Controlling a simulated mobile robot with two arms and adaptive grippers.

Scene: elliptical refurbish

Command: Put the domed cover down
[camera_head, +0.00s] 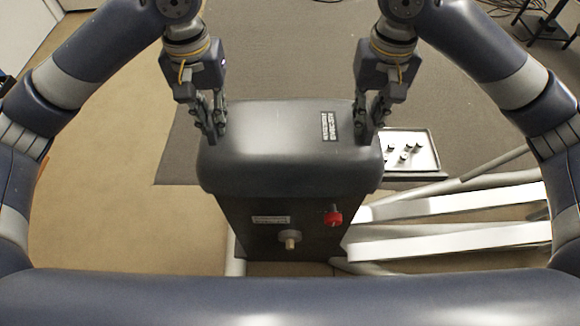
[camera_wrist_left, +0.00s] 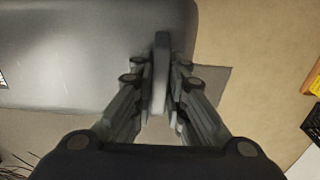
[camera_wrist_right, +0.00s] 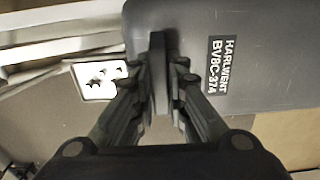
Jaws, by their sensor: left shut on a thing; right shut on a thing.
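The domed cover (camera_head: 275,150) is a dark grey rounded shell with a label at its right. It sits at the top of a dark box body (camera_head: 275,225) with a red knob and a pale round fitting; I cannot tell whether cover and body touch. My left gripper (camera_head: 217,122) is shut on a tab at the cover's left side, and the tab (camera_wrist_left: 161,75) shows between its fingers in the left wrist view. My right gripper (camera_head: 372,120) is shut on a matching tab (camera_wrist_right: 158,75) at the right side. The cover looks about level.
A white tray (camera_head: 424,168) with several small dark parts lies on the floor mat to the right. White and grey frame bars (camera_head: 460,205) run out at the lower right. The grey mat (camera_head: 290,60) beyond the cover is clear. A dark stand (camera_head: 550,28) is at the far right.

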